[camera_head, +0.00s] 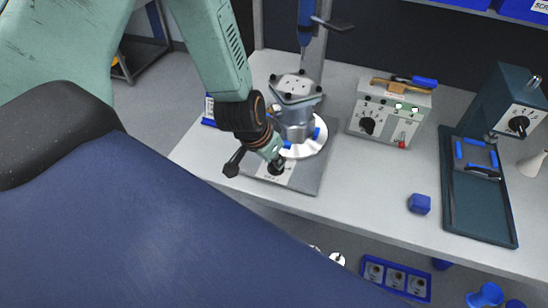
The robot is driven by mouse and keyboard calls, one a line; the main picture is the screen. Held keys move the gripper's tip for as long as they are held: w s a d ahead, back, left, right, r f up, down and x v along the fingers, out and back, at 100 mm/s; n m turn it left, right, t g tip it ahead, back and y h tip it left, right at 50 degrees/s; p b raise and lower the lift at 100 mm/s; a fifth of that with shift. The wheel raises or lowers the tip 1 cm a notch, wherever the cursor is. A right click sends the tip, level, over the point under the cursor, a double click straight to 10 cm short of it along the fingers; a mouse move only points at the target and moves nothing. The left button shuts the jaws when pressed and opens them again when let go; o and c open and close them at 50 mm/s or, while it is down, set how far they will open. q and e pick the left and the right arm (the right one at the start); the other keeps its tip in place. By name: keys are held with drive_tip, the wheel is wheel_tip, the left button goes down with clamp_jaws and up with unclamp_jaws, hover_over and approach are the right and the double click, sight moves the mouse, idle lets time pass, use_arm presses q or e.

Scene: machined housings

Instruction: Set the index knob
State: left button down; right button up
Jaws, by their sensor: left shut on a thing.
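The index knob (277,170) is a small black knob on a pale label panel at the front of a grey fixture plate (308,178). My left gripper (273,160) comes down from the upper left and is shut on the knob. Its fingers and wrist partly cover the knob and the panel, so the pointer and most markings cannot be read. Behind it, a metal housing (296,118) stands upright on a white round disc (308,148) with blue clamps on the plate. My right gripper is not in view.
A grey control box (390,110) with its own knob stands right of the fixture. A dark tray (485,215) and press are at the right. A blue post rises behind the housing. The bench middle is clear.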

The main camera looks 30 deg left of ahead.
use_arm(q)
drive_tip(key=shift+s, duration=0.1)
drive_tip(key=c, duration=1.4)
unclamp_jaws()
drive_tip(key=shift+v, duration=5.95)
drive_tip(key=shift+r, duration=0.1)
